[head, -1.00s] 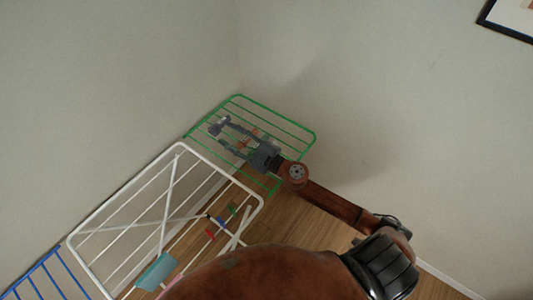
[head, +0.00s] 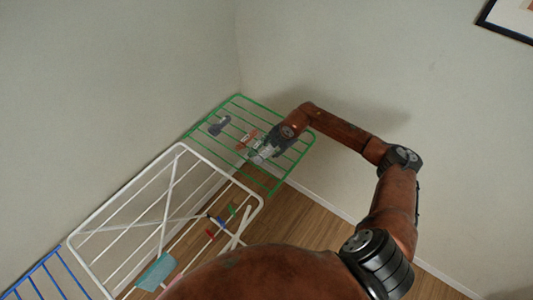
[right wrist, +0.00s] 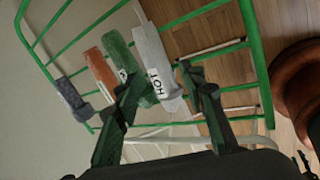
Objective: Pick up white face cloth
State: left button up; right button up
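The white face cloth (right wrist: 157,62), with dark lettering reading "HOT", hangs over the bars of the green drying rack (right wrist: 255,50). My right gripper (right wrist: 160,78) is open, with its two fingers apart to the left and right of the cloth's lower part in the right wrist view. I cannot tell whether they touch it. In the head view my right gripper (head: 264,155) is over the front part of the green rack, and the white cloth is hard to make out there. My left gripper is not in view.
A green cloth (right wrist: 123,60), an orange-brown cloth (right wrist: 101,72) and a dark grey cloth (right wrist: 74,99) hang beside the white one. A white rack (head: 120,195) with a teal cloth (head: 156,271) and a blue rack (head: 50,275) stand left. Walls close off the corner.

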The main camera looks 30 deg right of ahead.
aim_at(268, 153)
jog(key=x, duration=0.4)
jog(key=shift+a+f, duration=0.25)
jog(key=shift+a, duration=0.15)
jog(key=shift+c, duration=0.6)
jog(key=shift+s+f, duration=0.1)
jog(key=c, duration=0.7)
